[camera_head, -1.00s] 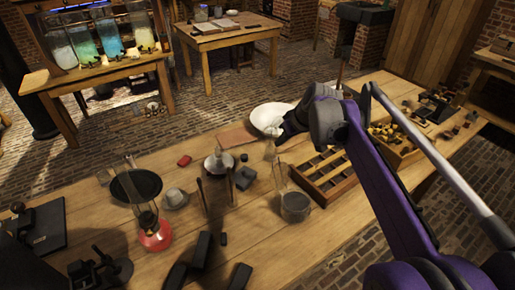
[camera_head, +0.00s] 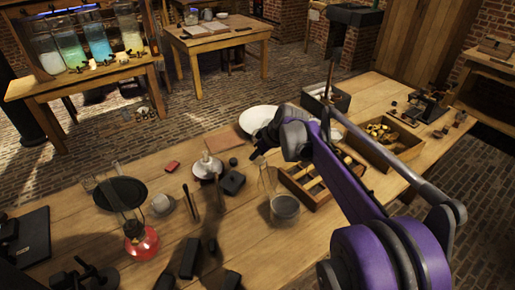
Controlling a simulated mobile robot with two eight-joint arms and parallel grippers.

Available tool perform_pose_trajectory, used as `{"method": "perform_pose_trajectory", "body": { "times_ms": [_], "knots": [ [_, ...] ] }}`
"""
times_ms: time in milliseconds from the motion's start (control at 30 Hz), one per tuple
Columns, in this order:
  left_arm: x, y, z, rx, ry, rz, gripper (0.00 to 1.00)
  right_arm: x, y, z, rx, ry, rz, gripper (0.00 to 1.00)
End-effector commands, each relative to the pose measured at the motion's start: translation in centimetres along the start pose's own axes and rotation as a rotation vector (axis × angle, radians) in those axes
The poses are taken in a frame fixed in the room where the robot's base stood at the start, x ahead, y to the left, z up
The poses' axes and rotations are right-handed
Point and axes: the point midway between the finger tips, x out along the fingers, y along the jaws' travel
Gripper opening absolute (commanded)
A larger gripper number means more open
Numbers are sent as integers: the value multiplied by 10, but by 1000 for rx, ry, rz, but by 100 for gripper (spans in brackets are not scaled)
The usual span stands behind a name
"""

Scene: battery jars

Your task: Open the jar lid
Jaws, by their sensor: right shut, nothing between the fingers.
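A tall clear glass jar (camera_head: 284,207) with a dark lower part stands on the wooden table, right of the middle. I cannot make out a lid on it. My right gripper (camera_head: 259,153), dark and small, is shut and empty by the upper end of this glass; I cannot tell whether they touch. Its purple arm comes in from the lower right. Several large glass jars with coloured contents, one of them blue (camera_head: 98,42), stand on the left back table.
A slotted wooden tray (camera_head: 318,195) lies right of the glass jar, and a wooden box (camera_head: 405,152) is further right. A white bowl (camera_head: 257,120) is behind the gripper. A red-based lamp (camera_head: 141,243) stands left.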

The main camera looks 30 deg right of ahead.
Motion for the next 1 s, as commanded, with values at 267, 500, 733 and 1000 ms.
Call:
{"method": "perform_pose_trajectory", "body": {
  "times_ms": [267,500,733,1000],
  "knots": [
    [-3,0,-3,0,2,0,50,-17,0,19,1,0,0,0],
    [-3,0,-3,0,2,0,50,-18,0,20,0,0,0,0],
    [-4,0,-3,0,2,0,50,-23,1,26,3,47,0,0],
    [-11,0,-10,0,7,0,50,-44,0,45,0,126,1,0]
  ]
}}
